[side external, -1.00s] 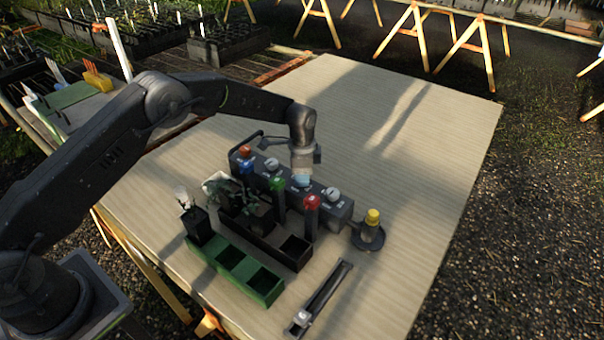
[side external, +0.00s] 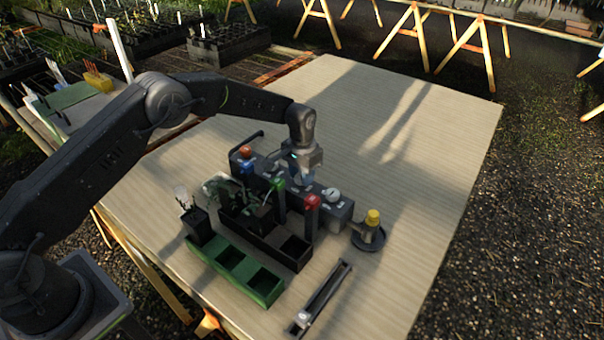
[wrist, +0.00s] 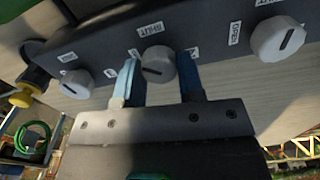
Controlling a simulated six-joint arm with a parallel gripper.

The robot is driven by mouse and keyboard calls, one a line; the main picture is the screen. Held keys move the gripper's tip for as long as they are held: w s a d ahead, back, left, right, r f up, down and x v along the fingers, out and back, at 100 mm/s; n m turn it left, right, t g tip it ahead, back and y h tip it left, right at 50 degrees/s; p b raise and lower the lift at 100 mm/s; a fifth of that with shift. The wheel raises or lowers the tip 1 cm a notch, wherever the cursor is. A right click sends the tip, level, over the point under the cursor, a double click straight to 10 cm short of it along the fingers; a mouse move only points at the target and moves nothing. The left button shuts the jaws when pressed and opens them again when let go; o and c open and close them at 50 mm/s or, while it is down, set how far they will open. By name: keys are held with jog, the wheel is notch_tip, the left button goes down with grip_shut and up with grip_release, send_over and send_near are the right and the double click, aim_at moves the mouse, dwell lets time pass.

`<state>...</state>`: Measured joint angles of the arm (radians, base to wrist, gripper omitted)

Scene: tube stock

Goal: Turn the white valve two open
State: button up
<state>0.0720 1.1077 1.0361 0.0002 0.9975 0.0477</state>
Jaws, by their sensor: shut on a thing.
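A dark valve box (side external: 262,168) stands on the table with several knobs along its top. Three white knobs show in the wrist view: a left one (wrist: 76,83), a middle one (wrist: 156,58) and a right one (wrist: 278,38). My gripper (side external: 304,178) is over the box in the side view. In the wrist view its blue fingers (wrist: 159,72) are on either side of the middle white knob, shut on it. That knob's dark slot lies roughly crosswise between the fingers. A SHUT label is beyond it, and an OPEN label is towards the right knob.
An orange knob (side external: 244,152) is at the box's far left end. Blue, green and red-topped posts stand close in front, with a black rack and a green tray (side external: 232,262). A yellow-topped fitting (side external: 373,217) stands to the right. The table's back right is clear.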

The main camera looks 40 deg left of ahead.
jog(key=n, duration=0.4)
jog(key=shift+n, duration=2.2)
jog(key=o, duration=0.9)
jog(key=shift+a, duration=0.1)
jog(key=shift+r, duration=0.1)
notch_tip(320, 180, up, 14)
jog(key=shift+f, duration=0.15)
